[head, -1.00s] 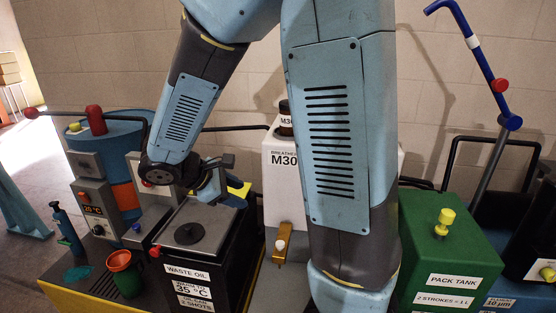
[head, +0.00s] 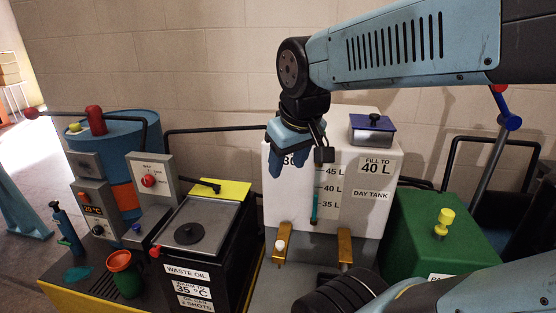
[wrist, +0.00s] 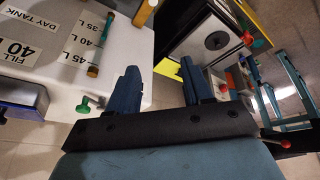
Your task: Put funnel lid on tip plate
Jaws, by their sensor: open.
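The blue lid with a dark knob (head: 374,121) sits on a small box on top of the white day tank; I take it to be the funnel lid. Its blue edge also shows at the left of the wrist view (wrist: 38,95). A yellow plate (head: 232,190) lies at the back of the waste oil bin, with a dark handled piece over it; it may be the tip plate, but no label shows this. My gripper (head: 286,163) is open and empty, fingers downward, in front of the day tank, left of the blue lid and apart from it.
The white day tank (head: 360,215) carries a level gauge and brass brackets. The waste oil bin (head: 215,215) has a dark round knobbed disc (head: 189,233). A green tank (head: 425,230) stands right. A red funnel (head: 120,260) sits in a green cup at left.

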